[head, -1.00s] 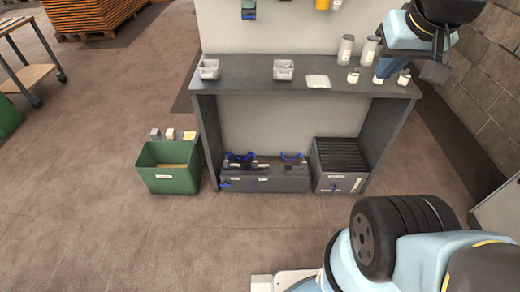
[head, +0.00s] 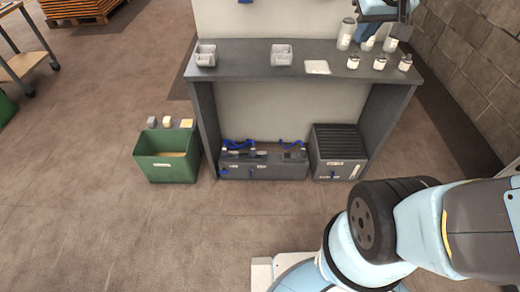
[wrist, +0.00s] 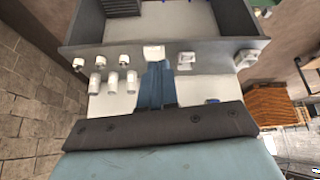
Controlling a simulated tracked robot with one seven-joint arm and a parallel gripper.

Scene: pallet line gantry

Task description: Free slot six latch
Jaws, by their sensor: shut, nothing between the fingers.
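A dark slotted rack (head: 340,142) with a row of black slots stands at floor level under the bench, at the right. Its front has a label and a small blue part; I cannot tell which slot is six. Left of it is a low dark unit (head: 262,170) with blue latches or handles (head: 238,144) on top and a blue part on its front; slot numbers are too small to read. My gripper (wrist: 160,68) is shut and empty, blue-grey fingers pointing over the bench top in the wrist view. In the head view it is mostly cut off at the top right.
The dark bench (head: 240,66) carries two grey trays (head: 281,57), a white card (head: 317,68) and several bottles (head: 353,62) at right. A green bin (head: 166,166) stands on the floor left, with small blocks behind it.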

